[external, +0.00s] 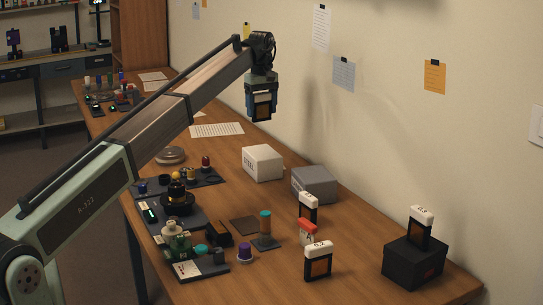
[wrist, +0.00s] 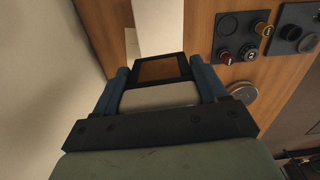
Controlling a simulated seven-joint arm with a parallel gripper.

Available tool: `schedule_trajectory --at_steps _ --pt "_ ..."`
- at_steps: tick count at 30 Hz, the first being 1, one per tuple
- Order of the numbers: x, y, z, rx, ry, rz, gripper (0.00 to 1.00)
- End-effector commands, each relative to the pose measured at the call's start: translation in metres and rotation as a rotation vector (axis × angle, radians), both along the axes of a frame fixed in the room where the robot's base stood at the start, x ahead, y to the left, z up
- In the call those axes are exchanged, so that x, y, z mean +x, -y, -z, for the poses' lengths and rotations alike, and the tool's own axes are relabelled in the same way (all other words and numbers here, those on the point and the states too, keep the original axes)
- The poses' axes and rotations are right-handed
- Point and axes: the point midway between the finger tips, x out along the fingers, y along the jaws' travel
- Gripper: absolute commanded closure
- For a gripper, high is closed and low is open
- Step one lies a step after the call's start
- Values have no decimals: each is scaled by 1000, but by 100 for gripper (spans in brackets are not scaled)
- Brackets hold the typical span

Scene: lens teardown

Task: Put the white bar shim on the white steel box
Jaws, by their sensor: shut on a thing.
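My gripper (external: 262,88) is raised high above the table, near the wall. It is shut on a shim with a black frame and orange-brown window (external: 262,107). In the wrist view this shim (wrist: 160,68) has a white bar at its held end and sits between the fingers (wrist: 160,92). The white steel box (external: 262,163) stands on the table well below my gripper in the external view. A white block at the top of the wrist view (wrist: 158,25) appears to be the same box, beyond the shim. I see nothing resting on the box.
A grey box (external: 315,184) stands beside the white one. Similar white-topped shims stand on the table (external: 318,261), (external: 308,208) and on a black box (external: 420,228). A red-topped shim (external: 307,232) is between. Knob panels (wrist: 240,36) and a round disc (wrist: 243,92) lie nearby.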

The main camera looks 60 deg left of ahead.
Motion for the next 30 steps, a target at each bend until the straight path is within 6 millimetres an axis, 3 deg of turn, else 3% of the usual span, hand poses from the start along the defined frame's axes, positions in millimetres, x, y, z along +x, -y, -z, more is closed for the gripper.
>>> schedule_trajectory --at_steps 7,16,30 --pt "-1 1 10 -1 -1 59 59" --pt "-1 1 55 0 -1 58 59" --pt "0 1 99 0 0 57 59"
